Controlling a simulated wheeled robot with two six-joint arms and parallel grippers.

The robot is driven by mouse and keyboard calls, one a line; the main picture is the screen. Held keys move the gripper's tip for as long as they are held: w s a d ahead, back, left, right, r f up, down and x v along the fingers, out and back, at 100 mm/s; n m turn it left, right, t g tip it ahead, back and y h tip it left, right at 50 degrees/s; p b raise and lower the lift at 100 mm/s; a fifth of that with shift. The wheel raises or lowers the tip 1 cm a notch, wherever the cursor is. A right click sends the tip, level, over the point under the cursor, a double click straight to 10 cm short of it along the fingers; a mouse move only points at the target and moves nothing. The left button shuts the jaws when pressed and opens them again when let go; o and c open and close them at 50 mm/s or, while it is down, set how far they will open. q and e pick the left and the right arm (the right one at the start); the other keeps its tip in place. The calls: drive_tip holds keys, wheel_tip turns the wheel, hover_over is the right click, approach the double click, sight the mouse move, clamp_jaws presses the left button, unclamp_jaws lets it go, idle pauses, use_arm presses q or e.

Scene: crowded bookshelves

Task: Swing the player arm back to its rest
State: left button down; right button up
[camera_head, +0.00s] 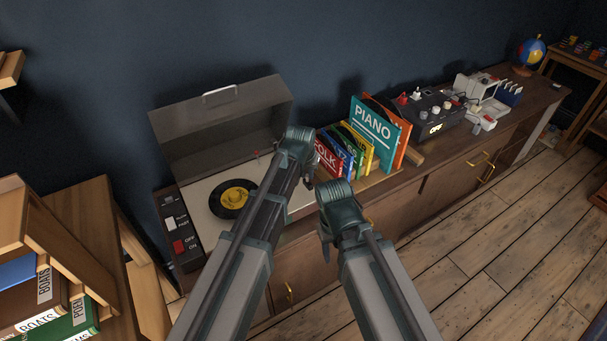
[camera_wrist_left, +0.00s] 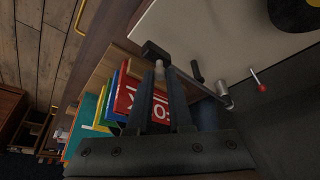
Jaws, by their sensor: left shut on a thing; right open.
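The record player (camera_head: 207,222) has its grey lid (camera_head: 222,120) up. A black record with a yellow label (camera_head: 235,197) lies on its pale deck, and part of it shows in the left wrist view (camera_wrist_left: 296,14). The silver player arm (camera_wrist_left: 205,88) has a dark head (camera_wrist_left: 156,50) near the deck's edge, clear of the record. My left gripper (camera_wrist_left: 163,75) is shut on the player arm by its head end. In the head view my left gripper (camera_head: 303,167) is above the deck's right side, its fingers mostly hidden. My right gripper (camera_head: 333,195) is open, in front of the cabinet.
A small black post (camera_wrist_left: 196,72) and a red-tipped lever (camera_wrist_left: 259,81) stand near the player arm. The wooden floor (camera_head: 470,235) in front is clear.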

use_arm(q)
drive_tip(key=shift+w+d, duration=0.1)
drive_tip(key=shift+d, duration=0.05)
drive_tip(key=c, duration=0.8)
unclamp_jaws()
drive_tip(key=shift+r, duration=0.1)
drive_tip(key=p+v, duration=1.2)
drive_tip(key=v, duration=0.1)
drive_tip(key=shift+r+p, duration=0.3)
drive_tip(key=shift+p, duration=0.1)
